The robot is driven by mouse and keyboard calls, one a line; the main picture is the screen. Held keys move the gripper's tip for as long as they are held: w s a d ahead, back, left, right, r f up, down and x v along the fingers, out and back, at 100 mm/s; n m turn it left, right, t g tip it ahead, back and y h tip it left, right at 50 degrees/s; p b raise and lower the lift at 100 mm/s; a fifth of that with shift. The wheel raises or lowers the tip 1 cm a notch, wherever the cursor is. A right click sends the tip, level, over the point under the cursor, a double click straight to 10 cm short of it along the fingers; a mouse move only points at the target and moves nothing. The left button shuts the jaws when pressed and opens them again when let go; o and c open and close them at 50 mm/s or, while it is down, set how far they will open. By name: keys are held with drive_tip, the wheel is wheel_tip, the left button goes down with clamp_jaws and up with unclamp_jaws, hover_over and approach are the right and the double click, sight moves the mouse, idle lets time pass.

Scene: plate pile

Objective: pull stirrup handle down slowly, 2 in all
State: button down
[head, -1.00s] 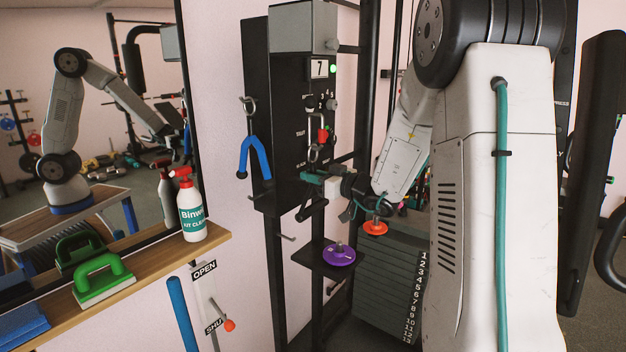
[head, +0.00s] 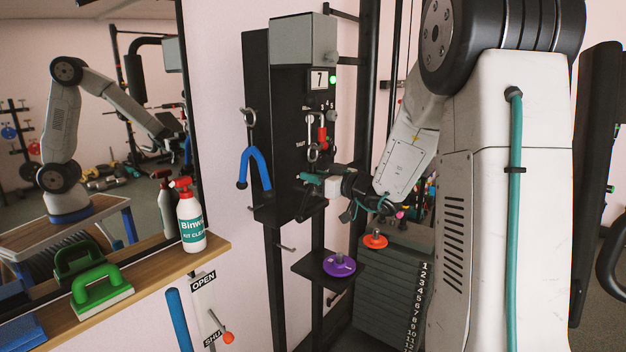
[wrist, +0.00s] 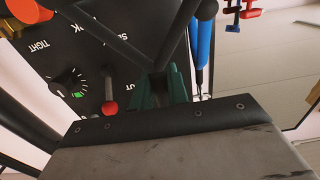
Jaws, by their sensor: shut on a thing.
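My gripper (head: 312,178), with teal fingers, is in front of the lower part of the black machine box. It is shut on a black stirrup handle (head: 304,207), whose lower part shows below the fingers in the head view. In the wrist view the handle's black bars (wrist: 170,45) spread in a V, and the teal fingers (wrist: 160,88) close around the black piece where they meet. My gripper and arm partly hide the handle, and its upper attachment is not clear.
A purple disc (head: 338,266) sits on a shelf below. A spray bottle (head: 190,220) stands on the wooden ledge (head: 150,272).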

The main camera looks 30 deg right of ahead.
sight(314, 162)
drive_tip(key=shift+r, duration=0.8)
drive_tip(key=shift+r, duration=1.25)
